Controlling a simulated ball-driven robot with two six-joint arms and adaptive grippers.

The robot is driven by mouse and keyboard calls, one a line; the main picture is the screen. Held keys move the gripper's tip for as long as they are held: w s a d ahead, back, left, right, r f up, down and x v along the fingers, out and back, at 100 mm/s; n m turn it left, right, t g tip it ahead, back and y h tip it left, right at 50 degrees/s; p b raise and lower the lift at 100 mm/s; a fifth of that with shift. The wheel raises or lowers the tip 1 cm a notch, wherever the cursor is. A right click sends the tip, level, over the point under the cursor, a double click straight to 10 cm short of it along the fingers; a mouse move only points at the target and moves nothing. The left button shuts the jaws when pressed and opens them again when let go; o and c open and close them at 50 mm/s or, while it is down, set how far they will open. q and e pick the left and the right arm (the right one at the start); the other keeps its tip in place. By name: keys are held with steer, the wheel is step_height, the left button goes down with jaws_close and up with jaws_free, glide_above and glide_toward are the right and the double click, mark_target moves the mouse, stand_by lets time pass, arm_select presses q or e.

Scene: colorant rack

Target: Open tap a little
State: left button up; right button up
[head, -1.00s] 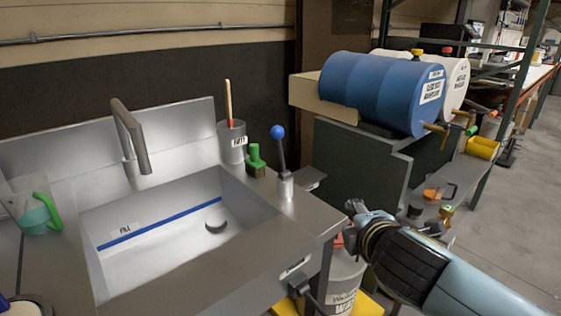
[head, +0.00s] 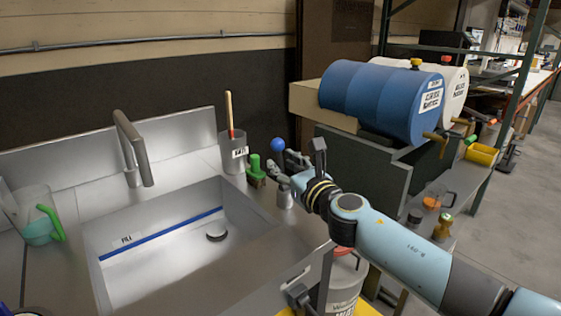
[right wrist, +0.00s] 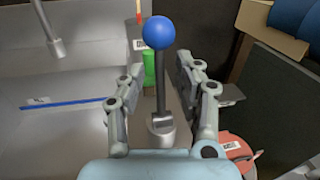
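The tap lever is a dark rod with a blue ball knob (head: 278,145) on a metal base (head: 285,197) at the sink's right rim. The curved metal spout (head: 133,147) stands behind the basin. My right gripper (head: 281,163) is at the lever, just below the knob. In the right wrist view, the lever's blue knob (right wrist: 158,32) and dark rod (right wrist: 160,88) show between the two spread fingers of the gripper (right wrist: 160,68), with a gap on each side. It is open and holds nothing. My left gripper is out of view.
A green-handled brush (head: 256,170) and a metal cup (head: 233,152) with a wooden stick stand just left of the lever. The basin (head: 160,265) has a blue fill line and a dark round piece. A blue drum (head: 385,98) lies at the right.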

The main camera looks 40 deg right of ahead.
steer(key=shift+w+d, duration=0.1)
steer(key=shift+w, duration=0.7)
jaws_close()
steer(key=shift+f, duration=0.1)
